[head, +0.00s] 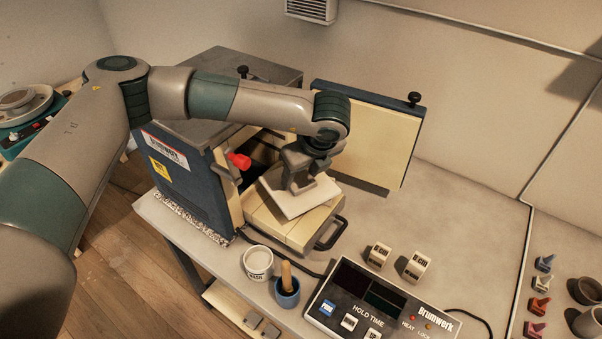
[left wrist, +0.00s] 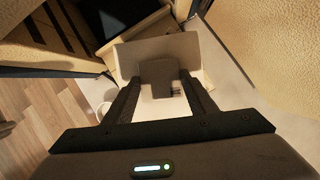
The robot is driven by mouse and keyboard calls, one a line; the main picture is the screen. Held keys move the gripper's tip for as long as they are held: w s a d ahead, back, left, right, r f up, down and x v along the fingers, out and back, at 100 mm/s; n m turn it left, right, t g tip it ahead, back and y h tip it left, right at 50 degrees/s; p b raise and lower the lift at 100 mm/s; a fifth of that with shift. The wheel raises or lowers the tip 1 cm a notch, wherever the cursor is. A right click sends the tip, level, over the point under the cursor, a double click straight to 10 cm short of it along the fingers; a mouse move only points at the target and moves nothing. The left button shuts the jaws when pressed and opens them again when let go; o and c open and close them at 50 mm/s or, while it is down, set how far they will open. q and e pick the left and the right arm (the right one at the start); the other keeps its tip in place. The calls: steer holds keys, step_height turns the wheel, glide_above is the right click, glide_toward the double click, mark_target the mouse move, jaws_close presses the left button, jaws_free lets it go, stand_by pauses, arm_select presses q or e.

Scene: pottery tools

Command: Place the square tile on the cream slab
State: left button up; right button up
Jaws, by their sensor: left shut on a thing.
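A pale square tile (head: 298,200) is held by my left gripper (head: 301,178) just above the cream slab. My gripper is shut on a dark grey block on top of the tile; the block shows between the fingers in the left wrist view (left wrist: 160,74). The tile looks slightly tilted and turned relative to the slab. The cream slab (head: 268,228) sticks out of the open kiln, with a black handle (head: 331,234) at its front. The tile hides much of the slab's top. I cannot tell whether they touch. My right gripper is not in view.
The dark kiln (head: 186,188) stands left of the slab, with a red knob (head: 239,160) near my gripper. Its cream-lined door (head: 372,140) stands open behind. A white tub (head: 258,262), a blue cup (head: 287,292) and a control box (head: 370,305) stand in front.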

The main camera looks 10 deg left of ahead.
arm_select(q)
steer(key=o, duration=1.1)
steer(key=shift+o, duration=0.2)
steer(key=shift+r, duration=0.1)
steer(key=b+v, duration=0.5)
steer(key=v, duration=0.7)
steer(key=shift+b, duration=0.4)
